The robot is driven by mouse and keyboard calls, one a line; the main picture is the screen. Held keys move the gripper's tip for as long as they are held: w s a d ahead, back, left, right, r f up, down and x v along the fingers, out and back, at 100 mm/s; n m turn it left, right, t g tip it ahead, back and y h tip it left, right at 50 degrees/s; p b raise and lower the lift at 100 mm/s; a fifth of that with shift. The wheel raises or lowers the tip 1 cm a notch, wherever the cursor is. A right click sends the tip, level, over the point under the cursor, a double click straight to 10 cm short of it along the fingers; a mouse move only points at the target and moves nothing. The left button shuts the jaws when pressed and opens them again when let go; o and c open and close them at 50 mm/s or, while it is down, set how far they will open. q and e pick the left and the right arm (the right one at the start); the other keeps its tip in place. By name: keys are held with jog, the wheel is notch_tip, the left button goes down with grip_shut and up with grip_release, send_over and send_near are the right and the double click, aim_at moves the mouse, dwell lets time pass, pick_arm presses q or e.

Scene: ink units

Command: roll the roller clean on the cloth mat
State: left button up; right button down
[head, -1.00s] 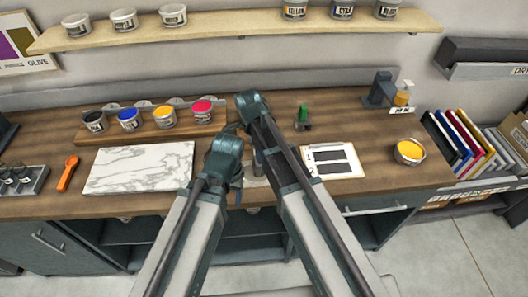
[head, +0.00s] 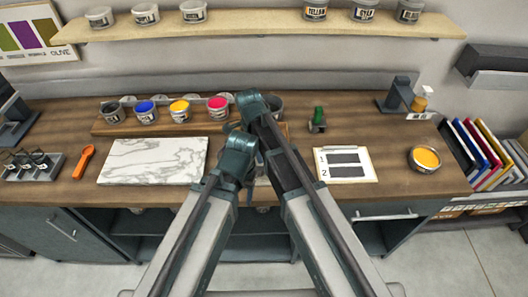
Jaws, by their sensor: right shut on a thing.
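My two arms rise through the middle of the head view and cover the bench front there. My right gripper (head: 262,165) is mostly hidden behind my arm links, low over the bench between the white marble slab (head: 153,160) and the printed sheet (head: 345,164). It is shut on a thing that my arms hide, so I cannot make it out. My left gripper is hidden behind its arm. I cannot make out the roller or the cloth mat. A small green-topped item (head: 318,119) stands upright on the bench, right of my arms.
Several ink tins stand on a wooden rack (head: 160,128) behind the slab. Bare bench shows around the sheet.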

jog(key=shift+d, duration=1.9)
jog(key=d, duration=0.3)
jog(key=shift+d, duration=0.1)
notch_tip(320, 180, up, 6)
jog(key=p, duration=0.6)
jog(key=shift+f, duration=0.1)
